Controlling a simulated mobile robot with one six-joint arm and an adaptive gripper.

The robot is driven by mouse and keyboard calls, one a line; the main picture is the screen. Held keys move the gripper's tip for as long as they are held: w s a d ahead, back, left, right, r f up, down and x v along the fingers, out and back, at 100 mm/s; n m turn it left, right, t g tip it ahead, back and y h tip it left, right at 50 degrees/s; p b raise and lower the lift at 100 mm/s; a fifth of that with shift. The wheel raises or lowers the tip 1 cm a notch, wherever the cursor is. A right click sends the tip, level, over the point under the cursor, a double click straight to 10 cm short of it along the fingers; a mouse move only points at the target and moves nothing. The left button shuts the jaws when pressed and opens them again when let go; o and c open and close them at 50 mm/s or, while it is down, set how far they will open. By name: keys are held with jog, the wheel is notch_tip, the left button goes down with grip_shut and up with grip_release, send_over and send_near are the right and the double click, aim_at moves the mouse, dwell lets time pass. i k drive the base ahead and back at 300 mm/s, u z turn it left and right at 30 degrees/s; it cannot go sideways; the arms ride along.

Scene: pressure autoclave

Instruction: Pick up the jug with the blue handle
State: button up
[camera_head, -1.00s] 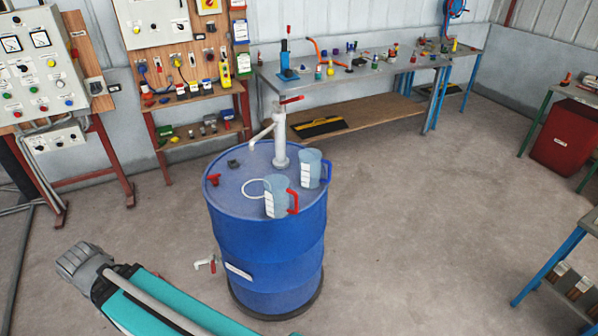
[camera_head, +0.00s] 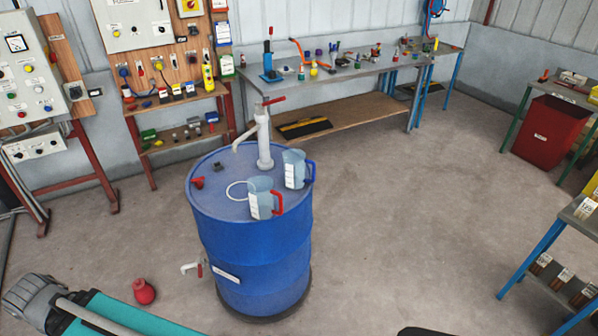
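The jug with the blue handle (camera_head: 295,169) stands upright on the top of a blue drum (camera_head: 250,240), near the drum's right edge. It is clear and bluish with a white label, and its blue handle faces right. A similar jug with a red handle (camera_head: 261,198) stands just in front and to the left of it, also upright. My gripper is not in view. Part of my arm, teal and grey, shows at the lower left, well apart from both jugs.
A white pump (camera_head: 264,140) with a red lever rises from the drum behind the jugs. A red fitting (camera_head: 198,183) and a pale ring lie on the drum top. A tap (camera_head: 192,268) juts from its side. A red object (camera_head: 144,291) is by my arm. Floor right of the drum is clear.

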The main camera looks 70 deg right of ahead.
aim_at(299, 171)
jog(key=z, duration=0.05)
jog(key=k, duration=1.65)
jog(key=z, duration=1.95)
jog(key=i, duration=0.65)
jog(key=z, duration=0.1)
